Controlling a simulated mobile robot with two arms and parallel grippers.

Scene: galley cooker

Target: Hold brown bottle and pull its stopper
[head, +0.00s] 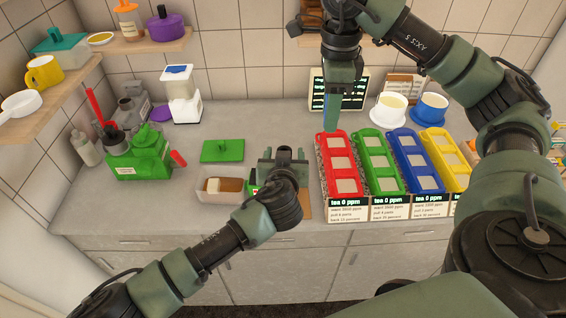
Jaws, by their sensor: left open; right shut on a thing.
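I cannot make out a brown bottle with a stopper for sure. An orange-topped bottle (130,22) with a pale label stands on the upper left shelf, far from both grippers. My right gripper (331,126) points down just behind the red tray. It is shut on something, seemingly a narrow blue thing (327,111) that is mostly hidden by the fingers. My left gripper (284,152) is open over the counter, left of the red tray, with nothing visible between its fingers. The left wrist hides part of the counter below it.
Red (337,164), green (375,163), blue (413,163) and yellow trays (444,160) stand at the right. A white tub (213,195), green lid (222,151) and green machine (140,160) stand left. Two cups stand behind the trays.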

